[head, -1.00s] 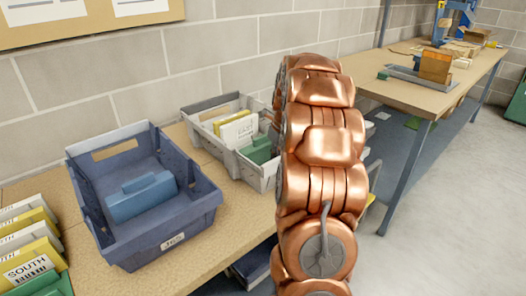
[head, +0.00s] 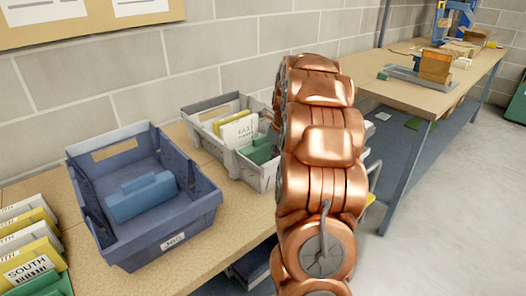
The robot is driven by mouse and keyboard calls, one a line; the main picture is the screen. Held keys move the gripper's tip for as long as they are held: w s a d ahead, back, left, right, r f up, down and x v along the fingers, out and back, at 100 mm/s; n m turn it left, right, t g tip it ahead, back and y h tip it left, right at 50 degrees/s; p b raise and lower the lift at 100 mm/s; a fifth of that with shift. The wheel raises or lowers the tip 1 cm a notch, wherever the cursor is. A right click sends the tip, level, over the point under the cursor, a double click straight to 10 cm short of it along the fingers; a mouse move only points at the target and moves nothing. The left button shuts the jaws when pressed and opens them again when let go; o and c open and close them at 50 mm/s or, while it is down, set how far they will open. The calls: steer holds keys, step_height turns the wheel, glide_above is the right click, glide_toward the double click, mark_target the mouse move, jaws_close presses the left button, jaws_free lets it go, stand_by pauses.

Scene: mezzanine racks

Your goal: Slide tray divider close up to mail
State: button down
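A grey tray (head: 202,141) stands on the near bench, left of my arm. It holds upright mail: a yellow piece (head: 226,120) and a white card reading EAST (head: 240,131). A green divider (head: 260,151) stands in front of the white card, with little or no gap showing; I cannot tell if they touch. My copper arm covers the tray's right end. My gripper is hidden behind the arm. A blue tray (head: 142,247) stands to the left with a blue divider (head: 142,198) inside it and no mail showing.
Yellow and white mail (head: 36,256), one piece marked SOUTH, stands at the lower left. A second bench (head: 400,91) with boxes and a blue device is at the back right. Grey floor lies right of my arm.

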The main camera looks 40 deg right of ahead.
steer(key=shift+w+d+p, duration=0.1)
steer(key=shift+w+p, duration=2.05)
steer(key=shift+w, duration=2.35)
steer(key=shift+w+p, duration=0.85)
steer(key=shift+w, duration=0.3)
steer(key=shift+s, duration=0.1)
steer(key=shift+s, duration=0.7)
steer(key=shift+r, duration=0.1)
step_height(320, 180, up, 13)
steer(key=p, duration=0.5)
stand_by(0.4)
